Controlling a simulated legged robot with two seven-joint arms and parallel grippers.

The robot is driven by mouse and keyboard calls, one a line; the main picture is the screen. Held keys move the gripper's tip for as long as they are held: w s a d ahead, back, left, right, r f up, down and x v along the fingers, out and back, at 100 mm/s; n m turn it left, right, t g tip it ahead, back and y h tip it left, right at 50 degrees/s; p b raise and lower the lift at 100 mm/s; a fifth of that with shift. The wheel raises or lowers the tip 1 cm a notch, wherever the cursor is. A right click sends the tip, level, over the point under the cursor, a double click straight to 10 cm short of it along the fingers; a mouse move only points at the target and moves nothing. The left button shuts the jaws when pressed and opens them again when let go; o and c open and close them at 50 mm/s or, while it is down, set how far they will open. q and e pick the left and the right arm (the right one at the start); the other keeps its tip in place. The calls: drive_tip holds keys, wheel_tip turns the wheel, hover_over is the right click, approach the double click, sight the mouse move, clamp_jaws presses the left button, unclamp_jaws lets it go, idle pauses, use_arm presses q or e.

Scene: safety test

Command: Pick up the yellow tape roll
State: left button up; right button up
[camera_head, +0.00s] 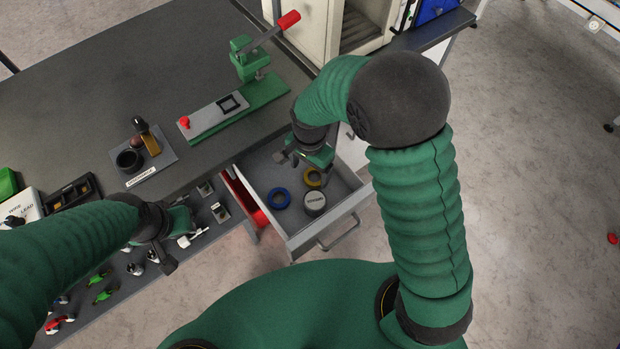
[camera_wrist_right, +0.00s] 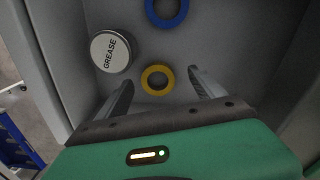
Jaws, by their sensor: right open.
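The yellow tape roll (camera_head: 315,185) lies flat in the open drawer (camera_head: 350,203), partly covered by my right gripper (camera_head: 303,160) in the head view. In the right wrist view the yellow tape roll (camera_wrist_right: 158,92) shows whole, between the two fingers of my right gripper (camera_wrist_right: 160,78). The fingers are apart, one on each side of the roll, with nothing held. Their height above the drawer floor is hard to judge. My left gripper (camera_head: 172,240) is beside the workbench's front edge, and its jaws are not clear.
A blue tape roll (camera_head: 271,199) and a round grease tin (camera_head: 314,201) lie in the drawer near the yellow roll. The drawer walls surround them. A green press (camera_head: 240,105) with a red-knobbed lever stands on the dark workbench (camera_head: 95,90) above.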

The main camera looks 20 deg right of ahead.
sight(315, 176)
drive_tip(key=f, duration=0.1)
drive_tip(key=d+f, duration=0.1)
drive_tip(key=f, duration=0.1)
drive_tip(key=shift+w+d+f, duration=0.1)
drive_tip(key=shift+d+f, duration=0.15)
drive_tip(key=shift+d, duration=0.35)
drive_tip(key=shift+a+r, duration=0.1)
drive_tip(key=shift+a, duration=0.35)
drive_tip(key=c, duration=0.4)
drive_tip(key=shift+a, duration=0.25)
drive_tip(key=c, duration=0.5)
drive_tip(key=shift+d, duration=0.25)
drive_tip(key=c, duration=0.4)
use_arm(q)
drive_tip(key=shift+d+f, duration=0.3)
drive_tip(key=shift+d, duration=0.55)
use_arm(e)
drive_tip(key=shift+d, duration=0.15)
drive_tip(key=shift+c, duration=0.7)
